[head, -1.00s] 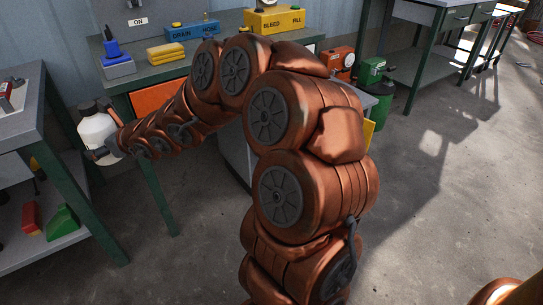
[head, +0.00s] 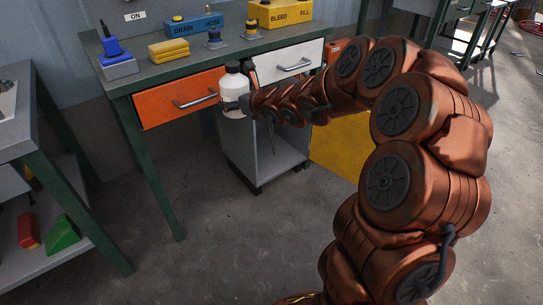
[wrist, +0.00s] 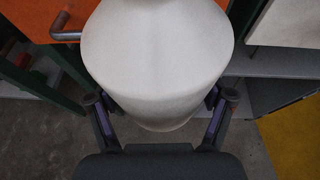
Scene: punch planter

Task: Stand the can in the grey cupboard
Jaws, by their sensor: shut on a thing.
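The can (head: 235,88) is white with a dark cap and looks upright. My gripper (head: 240,104) is shut on it and holds it in the air in front of the bench, by the orange drawer. In the wrist view the can (wrist: 158,55) fills the upper middle, between the two fingers of my gripper (wrist: 160,100). The grey cupboard (head: 268,166) stands on the floor under the bench, below and right of the can. Its front is open and shows a bare floor inside; my arm hides its upper part.
A yellow panel (head: 341,145), perhaps the cupboard's door, stands to its right. Above are an orange drawer (head: 165,105) and a white drawer (head: 285,72) with handles. The bench top (head: 140,73) holds blue and yellow items. Another table (head: 25,128) stands at left; the floor between is clear.

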